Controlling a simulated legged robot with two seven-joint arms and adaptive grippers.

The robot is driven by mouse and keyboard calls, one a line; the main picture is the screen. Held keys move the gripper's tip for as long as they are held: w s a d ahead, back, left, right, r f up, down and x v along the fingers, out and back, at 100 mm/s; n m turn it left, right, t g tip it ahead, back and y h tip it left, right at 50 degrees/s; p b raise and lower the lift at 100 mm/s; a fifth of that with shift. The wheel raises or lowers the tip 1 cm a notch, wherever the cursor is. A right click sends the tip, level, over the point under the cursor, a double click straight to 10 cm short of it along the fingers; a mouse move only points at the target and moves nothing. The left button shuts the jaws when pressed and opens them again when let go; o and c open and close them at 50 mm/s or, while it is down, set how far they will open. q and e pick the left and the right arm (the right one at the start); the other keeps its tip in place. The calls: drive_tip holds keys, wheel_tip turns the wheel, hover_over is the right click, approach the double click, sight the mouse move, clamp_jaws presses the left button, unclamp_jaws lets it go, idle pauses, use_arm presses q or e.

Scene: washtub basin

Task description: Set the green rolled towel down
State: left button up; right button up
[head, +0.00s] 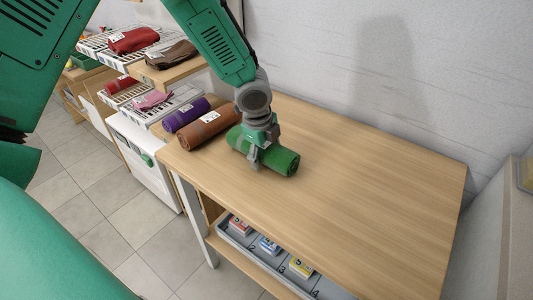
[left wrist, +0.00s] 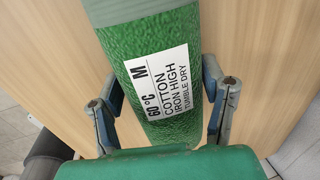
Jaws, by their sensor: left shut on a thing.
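The green rolled towel (head: 281,159) is at the left part of the wooden table (head: 350,190) in the head view, lying on or just above the top; I cannot tell which. My left gripper (head: 258,160) comes down over it from above and is shut on it. In the left wrist view the green rolled towel (left wrist: 150,55) runs between the two fingers of my left gripper (left wrist: 166,97), with a white care label (left wrist: 157,82) facing the camera. My right gripper is not in view.
A brown rolled towel (head: 209,127) and a purple one (head: 186,115) lie left of the green one. Shelves with red (head: 133,39) and pink (head: 152,100) cloths stand at the left. The table's right part is clear. An open drawer (head: 270,255) holds several small boxes.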

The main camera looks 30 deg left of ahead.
use_arm(q)
drive_tip(key=shift+a, duration=0.25)
drive_tip(key=o, duration=1)
drive_tip(key=shift+a, duration=0.2)
drive_tip(key=shift+o, duration=1.3)
drive_tip(key=shift+a, duration=0.2)
drive_tip(key=shift+d+r, duration=0.1)
drive_tip(key=shift+d, duration=0.2)
drive_tip(key=shift+d+r, duration=0.15)
drive_tip(key=shift+r, duration=0.2)
drive_tip(key=p+v, duration=0.1)
drive_tip(key=v, duration=0.6)
drive_tip(key=p+v, duration=0.1)
drive_tip(key=v, duration=0.2)
drive_tip(key=shift+s+a+r+p, duration=0.1)
drive_tip(key=shift+a+r+p, duration=0.1)
drive_tip(key=shift+a+p, duration=0.2)
drive_tip(key=shift+s+r, duration=0.1)
drive_tip(key=shift+r, duration=0.15)
drive_tip(key=shift+d+r, duration=0.15)
drive_tip(key=shift+d, duration=0.1)
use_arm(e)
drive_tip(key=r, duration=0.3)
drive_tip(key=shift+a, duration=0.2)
